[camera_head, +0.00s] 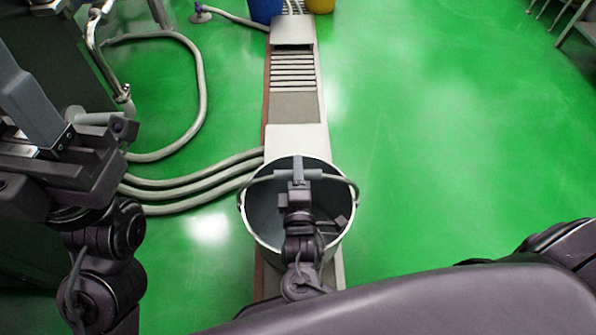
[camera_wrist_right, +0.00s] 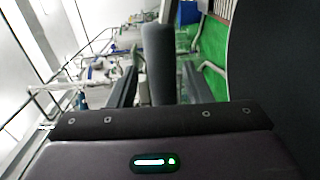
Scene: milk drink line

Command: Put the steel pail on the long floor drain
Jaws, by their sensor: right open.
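The steel pail (camera_head: 263,222) is a round, open metal bucket at the lower middle of the head view. It appears over the near part of the long floor drain (camera_head: 294,105), a pale strip with slatted grating. The pail's handle is raised, with a grey tubular grip (camera_head: 312,174). My right gripper (camera_head: 298,178) is at this grip, open, above the pail's mouth. In the right wrist view, the grey grip (camera_wrist_right: 157,62) shows between the fingers. The pail's base is hidden, so its contact below cannot be seen. My left gripper (camera_head: 75,130) is at the left edge, away from the pail.
A blue container (camera_head: 265,10) and a yellow one (camera_head: 320,5) stand at the far end of the drain. Grey hoses (camera_head: 195,180) run along the floor left of the drain. Dark equipment fills the upper left. The green floor to the right is clear.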

